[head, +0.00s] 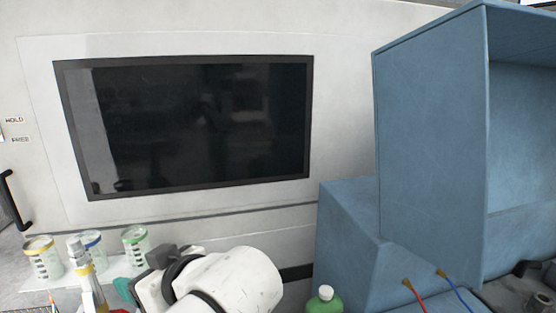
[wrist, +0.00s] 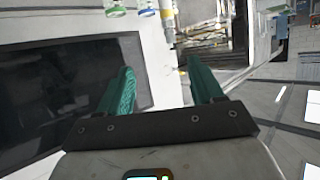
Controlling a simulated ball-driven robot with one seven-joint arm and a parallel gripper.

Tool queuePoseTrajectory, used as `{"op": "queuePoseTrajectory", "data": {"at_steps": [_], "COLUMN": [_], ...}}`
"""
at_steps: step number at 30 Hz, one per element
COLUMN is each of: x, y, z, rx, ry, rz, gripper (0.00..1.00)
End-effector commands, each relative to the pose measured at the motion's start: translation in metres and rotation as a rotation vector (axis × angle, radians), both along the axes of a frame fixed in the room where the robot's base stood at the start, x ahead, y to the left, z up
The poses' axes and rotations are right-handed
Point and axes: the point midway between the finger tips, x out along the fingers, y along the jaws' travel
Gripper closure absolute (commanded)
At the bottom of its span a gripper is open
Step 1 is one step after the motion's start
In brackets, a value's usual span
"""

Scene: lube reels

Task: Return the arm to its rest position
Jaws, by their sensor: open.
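My arm's white wrist link shows at the bottom middle of the head view, beside the jars. My gripper (wrist: 158,78) shows in the wrist view with two teal fingers spread wide apart. It is open and nothing is between the fingers. In the head view only a small teal piece of my gripper (head: 124,288) shows at the lower edge, left of the white link; the rest is hidden or out of frame.
Several jars with coloured rims (head: 135,245) and a yellow-banded bottle (head: 88,285) stand left of my arm. A green bottle (head: 325,300) stands right of it. A blue cabinet (head: 430,150) fills the right. A dark window (head: 190,125) is in the white wall behind.

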Motion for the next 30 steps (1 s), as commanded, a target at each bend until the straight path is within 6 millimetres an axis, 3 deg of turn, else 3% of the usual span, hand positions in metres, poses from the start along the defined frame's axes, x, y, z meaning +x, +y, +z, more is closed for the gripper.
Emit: {"op": "queuePoseTrajectory", "data": {"at_steps": [8, 14, 17, 22, 30], "x": [0.008, 0.011, 0.010, -0.010, -0.084], "y": [-0.043, -0.094, -0.130, -0.218, -0.356], "z": [-0.038, -0.079, -0.106, -0.168, -0.249], "rx": [-0.024, -0.051, -0.072, -0.129, -0.242], "ry": [0.060, 0.125, 0.170, 0.284, 0.473], "rz": [-0.085, -0.185, -0.255, -0.427, -0.709], "gripper": [0.34, 0.34, 0.34, 0.34, 0.34]}}
